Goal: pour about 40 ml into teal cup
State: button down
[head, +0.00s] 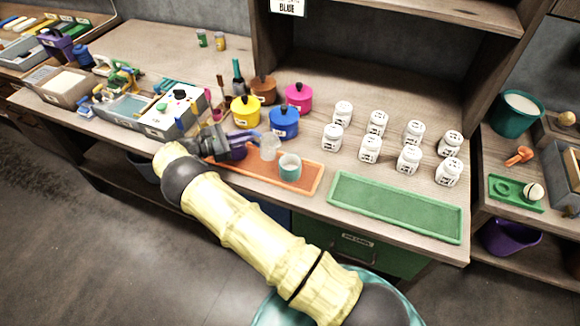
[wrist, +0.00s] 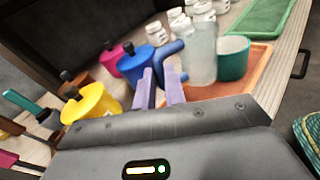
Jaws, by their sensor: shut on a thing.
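The teal cup (head: 289,168) stands upright on the orange tray (head: 310,185); it also shows in the wrist view (wrist: 234,60). A clear, frosted jug (head: 270,148) with a blue handle is just left of the cup, and in the wrist view the jug (wrist: 202,55) overlaps the cup's left edge. My gripper (head: 245,137) has its purple fingers shut on the jug's handle (wrist: 171,48). The jug looks about upright. I cannot tell whether it touches the tray, nor how much liquid is in the jug or the cup.
Blue (head: 284,122), yellow (head: 245,111), pink (head: 299,97) and brown (head: 263,90) lidded pots stand close behind my gripper. Several white jars (head: 370,149) stand to the right. An empty green tray (head: 395,207) lies at the front right. A grey-white box (head: 172,115) is at left.

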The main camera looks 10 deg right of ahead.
jog(key=shift+w+a+r+n+h+b, duration=0.45)
jog(key=shift+r+n+h+b, duration=0.15)
jog(key=shift+n+b, duration=0.2)
jog(key=shift+d, duration=0.1)
